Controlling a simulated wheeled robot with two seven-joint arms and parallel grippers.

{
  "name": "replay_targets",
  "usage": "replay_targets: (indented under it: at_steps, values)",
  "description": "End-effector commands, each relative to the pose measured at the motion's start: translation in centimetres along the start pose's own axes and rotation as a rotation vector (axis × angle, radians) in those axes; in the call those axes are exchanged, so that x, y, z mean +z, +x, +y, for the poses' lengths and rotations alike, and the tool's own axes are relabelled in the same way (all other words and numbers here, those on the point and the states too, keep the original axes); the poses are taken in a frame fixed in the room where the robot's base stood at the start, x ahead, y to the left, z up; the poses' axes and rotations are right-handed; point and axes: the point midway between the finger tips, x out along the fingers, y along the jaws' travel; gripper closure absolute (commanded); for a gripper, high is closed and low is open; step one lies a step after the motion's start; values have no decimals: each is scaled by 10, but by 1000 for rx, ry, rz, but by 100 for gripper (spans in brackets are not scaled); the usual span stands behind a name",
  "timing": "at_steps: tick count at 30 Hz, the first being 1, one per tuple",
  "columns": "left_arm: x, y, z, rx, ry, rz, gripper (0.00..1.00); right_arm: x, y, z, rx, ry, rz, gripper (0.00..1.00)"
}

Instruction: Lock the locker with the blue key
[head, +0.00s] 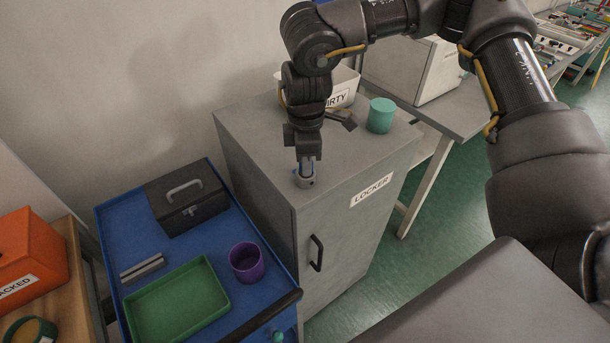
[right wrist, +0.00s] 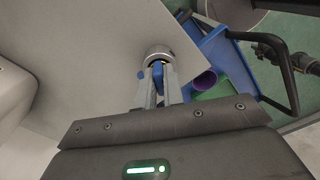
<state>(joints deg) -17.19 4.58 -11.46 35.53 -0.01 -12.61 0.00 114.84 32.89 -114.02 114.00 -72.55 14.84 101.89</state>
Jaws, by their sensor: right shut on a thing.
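The grey locker (head: 335,225) stands in the middle of the head view, its front labelled LOCKER and its door closed. A round metal lock (head: 304,181) sits on its top near the front left corner. It also shows in the right wrist view (right wrist: 159,52). My right gripper (head: 308,165) points down over the lock. It is shut on the blue key (right wrist: 157,73), whose lower end meets the lock. How deep the key sits is hidden. A dark jointed part at the right of the wrist view seems to be my left arm; its fingers are too small to read.
A white bin (head: 338,88) marked DIRTY and a teal cylinder (head: 380,115) stand behind the gripper. To the left, a blue cart (head: 112,232) carries a black toolbox (head: 185,208), a green tray (head: 177,305) and a purple cup (head: 246,262).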

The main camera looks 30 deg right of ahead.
Motion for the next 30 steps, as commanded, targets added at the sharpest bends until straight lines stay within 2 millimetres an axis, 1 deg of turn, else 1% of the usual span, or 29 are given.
replay_targets:
  at_steps: [3, 6, 15, 17, 21, 24, 30]
  values:
    - [0, -3, 0, 0, 0, 0, 100, 0, 0, 0, -2, -135, 1, 100]
    - [0, -4, 0, 0, 0, 0, 100, 0, 0, 0, -2, -201, 1, 100]
    - [0, -4, 0, 0, 0, 0, 100, 0, 0, 0, -2, -227, 0, 100]
    - [0, -5, 0, 0, 0, 0, 100, 0, 0, 0, -2, -275, 1, 100]
    - [-1, -7, 0, 0, 0, 0, 100, 0, 0, 0, -3, -440, 1, 100]
    - [-1, -7, 0, 0, 0, 0, 100, 0, 0, 0, -2, -511, 1, 100]
    - [-1, -7, 0, 0, 0, 0, 100, 0, 0, 0, -1, -528, 1, 100]
